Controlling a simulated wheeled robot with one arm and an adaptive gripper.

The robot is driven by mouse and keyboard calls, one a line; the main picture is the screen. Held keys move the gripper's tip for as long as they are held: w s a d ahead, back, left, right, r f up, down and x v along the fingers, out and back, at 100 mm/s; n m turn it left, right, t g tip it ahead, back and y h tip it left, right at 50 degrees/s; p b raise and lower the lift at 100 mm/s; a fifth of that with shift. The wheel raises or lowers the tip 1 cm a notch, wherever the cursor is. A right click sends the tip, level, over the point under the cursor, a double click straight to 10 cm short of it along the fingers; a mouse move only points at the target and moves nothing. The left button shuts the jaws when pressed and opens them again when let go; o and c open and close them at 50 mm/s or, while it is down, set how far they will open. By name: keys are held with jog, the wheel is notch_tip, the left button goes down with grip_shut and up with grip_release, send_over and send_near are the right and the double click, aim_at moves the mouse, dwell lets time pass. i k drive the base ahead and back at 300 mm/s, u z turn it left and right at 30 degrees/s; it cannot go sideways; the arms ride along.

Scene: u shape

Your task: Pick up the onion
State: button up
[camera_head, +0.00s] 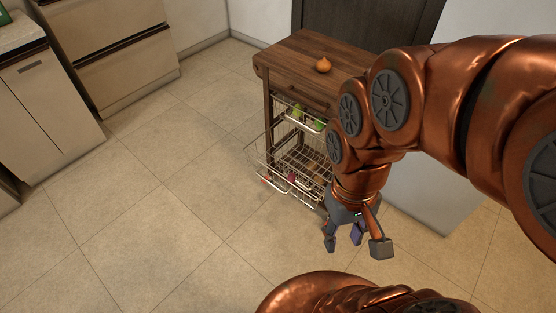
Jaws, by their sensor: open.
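A small orange-brown onion (323,65) sits upright on the dark wooden top of a kitchen cart (290,52), toward the right side of that top. My gripper (355,247) hangs low in front of the cart and points down at the floor. Its fingers are spread open, with nothing visible between them. It is well below the onion in the picture and apart from it. My copper-coloured arm reaches in from the right and covers the right part of the cart.
Below the cart top are wire baskets (290,165) with green and reddish items, partly hidden by my arm. Beige cabinets (125,70) stand at the left and a dark door (370,22) is behind the cart. The tiled floor (165,215) at the left and centre is clear.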

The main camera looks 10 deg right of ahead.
aim_at(323, 65)
jog(key=u, duration=0.65)
jog(key=i, duration=1.35)
jog(key=z, duration=1.1)
